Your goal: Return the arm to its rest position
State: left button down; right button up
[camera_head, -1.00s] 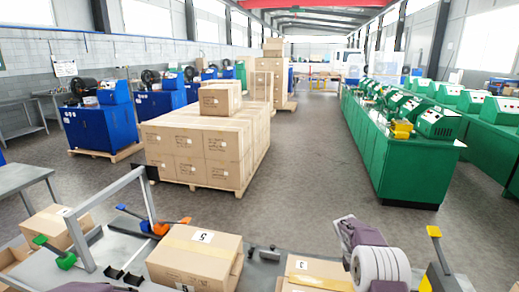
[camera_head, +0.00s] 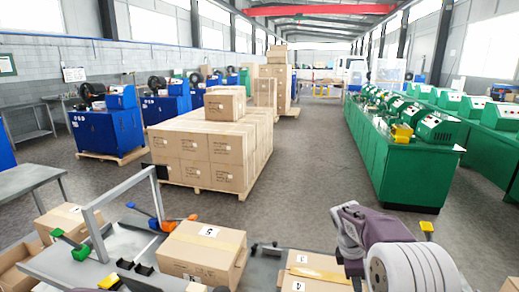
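My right arm (camera_head: 395,250), purple with pale grey ringed joints, comes in at the bottom right. It is folded close to the camera, above the front work area. Its gripper does not show in this view, so what it holds, if anything, cannot be seen. My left arm and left gripper are not in view.
Cartons numbered 5 (camera_head: 203,252) and 1 (camera_head: 312,272) stand at the front, beside a grey metal frame (camera_head: 95,230) and coloured handles (camera_head: 165,225). A pallet of stacked cartons (camera_head: 210,145), green machines (camera_head: 405,150) and blue machines (camera_head: 105,120) stand beyond. Grey floor between them is clear.

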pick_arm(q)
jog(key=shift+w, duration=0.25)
pick_arm(e)
jog(key=s+a+f+m+y, duration=0.1)
jog(key=s+a+f+m, duration=0.1)
jog(key=s+m, duration=0.3)
jog(key=s+a+f+m+y, duration=0.1)
jog(key=s+a+m, duration=0.3)
jog(key=s, duration=0.4)
jog(key=s+a+f+m+y, duration=0.1)
jog(key=s+a+f+m, duration=0.2)
jog(key=s+m, duration=0.3)
jog(key=shift+s+a+f+y, duration=0.3)
jog(key=shift+s+a, duration=0.25)
jog(key=shift+a, duration=0.05)
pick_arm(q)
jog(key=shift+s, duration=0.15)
pick_arm(e)
jog(key=shift+s, duration=0.15)
